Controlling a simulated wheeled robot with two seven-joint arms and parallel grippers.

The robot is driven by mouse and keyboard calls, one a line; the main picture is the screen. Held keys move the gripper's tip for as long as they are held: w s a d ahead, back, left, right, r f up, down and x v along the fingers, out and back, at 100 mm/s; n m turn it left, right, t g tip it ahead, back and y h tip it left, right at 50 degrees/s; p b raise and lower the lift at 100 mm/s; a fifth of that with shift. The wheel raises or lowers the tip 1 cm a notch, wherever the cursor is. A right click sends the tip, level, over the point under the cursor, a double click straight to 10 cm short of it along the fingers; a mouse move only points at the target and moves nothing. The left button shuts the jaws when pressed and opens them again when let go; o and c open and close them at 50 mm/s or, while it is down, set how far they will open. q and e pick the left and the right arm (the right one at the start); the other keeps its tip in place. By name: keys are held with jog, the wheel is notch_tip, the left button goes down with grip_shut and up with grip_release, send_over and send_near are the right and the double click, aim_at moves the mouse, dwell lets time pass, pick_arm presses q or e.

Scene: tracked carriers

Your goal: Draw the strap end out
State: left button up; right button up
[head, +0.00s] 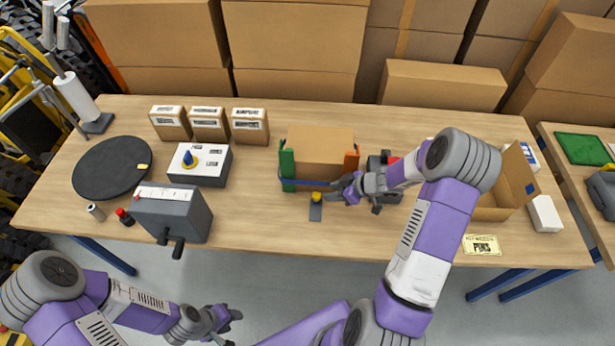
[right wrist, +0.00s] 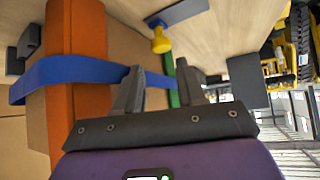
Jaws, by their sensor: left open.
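A cardboard box (head: 320,150) stands at the table's middle between a green post (head: 288,168) and an orange post (head: 351,162). A blue strap (head: 306,183) runs across its front. In the right wrist view the strap (right wrist: 75,74) bends around the orange post (right wrist: 75,40) and passes behind one finger toward the green post (right wrist: 171,75). My right gripper (head: 338,190) is at the strap, fingers apart; its fingers (right wrist: 160,88) show a gap with nothing clearly gripped. The strap's end cannot be made out. My left gripper (head: 222,320) is open and empty, off the table's front edge.
A yellow knob (head: 316,197) on a dark plate sits just before the box. Left stand a grey crank box (head: 175,215), a white-topped box (head: 205,165) and a black disc (head: 110,168). An open carton (head: 495,205) is at right. Table front between is clear.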

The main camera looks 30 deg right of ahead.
aim_at(317, 195)
jog(key=b+x, duration=0.2)
jog(key=x, duration=0.3)
jog(key=shift+w+a+f, duration=0.1)
jog(key=shift+a+f, duration=0.15)
jog(key=shift+f, duration=0.05)
jog(key=shift+w+a+f, duration=0.25)
jog(key=shift+w+f, duration=0.05)
grip_shut()
